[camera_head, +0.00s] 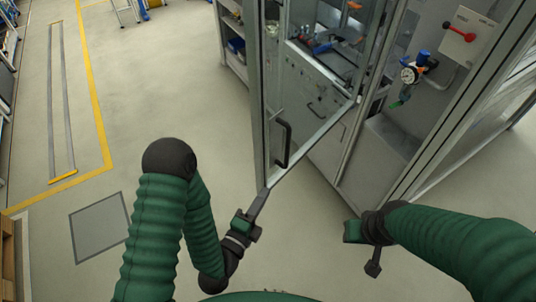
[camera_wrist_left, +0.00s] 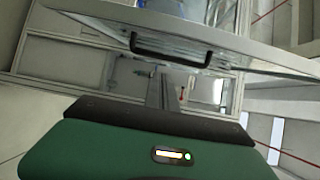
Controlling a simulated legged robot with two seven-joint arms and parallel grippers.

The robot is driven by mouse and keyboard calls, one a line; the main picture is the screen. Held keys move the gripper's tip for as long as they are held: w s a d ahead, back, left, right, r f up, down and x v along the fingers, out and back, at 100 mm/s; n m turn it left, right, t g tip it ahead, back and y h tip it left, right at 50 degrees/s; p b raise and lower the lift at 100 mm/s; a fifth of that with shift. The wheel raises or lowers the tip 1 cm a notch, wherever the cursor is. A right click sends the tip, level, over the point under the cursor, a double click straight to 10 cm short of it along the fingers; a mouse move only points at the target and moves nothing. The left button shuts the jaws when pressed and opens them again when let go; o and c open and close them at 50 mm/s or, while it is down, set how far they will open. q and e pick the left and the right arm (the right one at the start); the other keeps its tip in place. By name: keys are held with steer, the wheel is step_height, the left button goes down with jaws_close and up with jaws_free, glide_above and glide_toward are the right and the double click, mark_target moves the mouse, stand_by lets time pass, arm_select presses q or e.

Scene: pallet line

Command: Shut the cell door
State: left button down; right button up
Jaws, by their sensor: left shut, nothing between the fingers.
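The cell door (camera_head: 260,110) stands open, a metal-framed panel with clear glazing and a black bar handle (camera_head: 284,145) near its free edge. In the left wrist view the handle (camera_wrist_left: 170,50) crosses the upper middle, below the door frame (camera_wrist_left: 200,32). My left gripper (camera_head: 260,201) is shut and empty, its fingers pointing at the door's lower free corner. They look close to that corner; I cannot tell whether they touch it. My right gripper (camera_head: 373,250) is lower right, in front of the cell opening and away from the door; its jaws cannot be made out.
The open cell shows grey cabinets (camera_head: 388,150), a blue valve-like fitting (camera_head: 412,70) and a box with a red lever (camera_head: 465,38). A shelf unit (camera_head: 232,48) stands behind the door.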

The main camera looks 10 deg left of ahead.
mark_target(265, 163)
arm_select(q)
steer(key=w+b, duration=0.8)
steer(key=w, duration=0.3)
steer(key=shift+w+a, duration=0.15)
steer(key=shift+w, duration=0.2)
steer(key=shift+b, duration=0.3)
